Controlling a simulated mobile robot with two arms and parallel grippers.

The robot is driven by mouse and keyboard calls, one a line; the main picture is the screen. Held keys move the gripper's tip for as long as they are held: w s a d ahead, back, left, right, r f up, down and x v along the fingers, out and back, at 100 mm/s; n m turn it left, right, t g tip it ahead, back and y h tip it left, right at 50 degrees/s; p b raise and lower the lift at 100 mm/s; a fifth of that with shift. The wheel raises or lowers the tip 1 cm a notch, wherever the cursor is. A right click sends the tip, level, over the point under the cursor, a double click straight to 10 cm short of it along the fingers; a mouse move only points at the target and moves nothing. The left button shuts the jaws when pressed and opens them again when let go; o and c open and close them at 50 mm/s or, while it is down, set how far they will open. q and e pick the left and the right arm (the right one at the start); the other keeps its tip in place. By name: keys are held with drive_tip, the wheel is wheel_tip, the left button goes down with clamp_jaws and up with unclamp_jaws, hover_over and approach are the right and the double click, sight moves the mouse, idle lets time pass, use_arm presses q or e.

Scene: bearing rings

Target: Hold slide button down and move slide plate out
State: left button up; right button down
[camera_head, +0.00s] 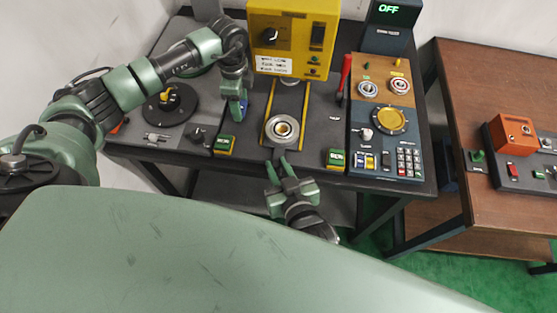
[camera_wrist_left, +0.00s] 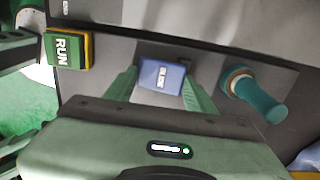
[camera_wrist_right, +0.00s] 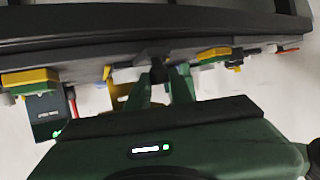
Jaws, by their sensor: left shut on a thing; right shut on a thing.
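My left gripper (camera_head: 239,116) reaches down to the console, left of the yellow machine. In the left wrist view, its fingers (camera_wrist_left: 162,88) are on either side of a blue labelled button (camera_wrist_left: 162,76), which also shows in the head view (camera_head: 244,103). The slide plate (camera_head: 270,143) is at the front of the yellow-edged track and carries a metal bearing ring (camera_head: 282,129). My right gripper (camera_head: 277,165) is at the plate's front edge. In the right wrist view, its fingers (camera_wrist_right: 166,82) are shut on a dark tab (camera_wrist_right: 157,73); the gripper partly hides it.
The yellow press (camera_head: 290,42) stands behind the track. Green buttons sit left (camera_head: 225,144) and right (camera_head: 336,158) of the plate. A teal-handled lever (camera_wrist_left: 258,98) stands close beside the left gripper. A control panel (camera_head: 388,120) is at right, with a brown table (camera_head: 490,90) beyond it.

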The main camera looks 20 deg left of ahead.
use_arm(q)
drive_tip(key=shift+f, duration=0.15)
use_arm(e)
drive_tip(key=shift+s+f, duration=0.15)
drive_tip(key=shift+f, duration=0.05)
drive_tip(key=c, duration=1.5)
unclamp_jaws()
drive_tip(key=shift+c, duration=0.2)
use_arm(q)
drive_tip(key=shift+s, duration=0.1)
use_arm(e)
drive_tip(key=shift+o, duration=1.4)
drive_tip(key=shift+r, duration=0.1)
drive_tip(key=shift+d, duration=0.1)
drive_tip(key=v, duration=1.1)
drive_tip(key=shift+s+d+r, duration=0.25)
drive_tip(key=shift+s, duration=0.05)
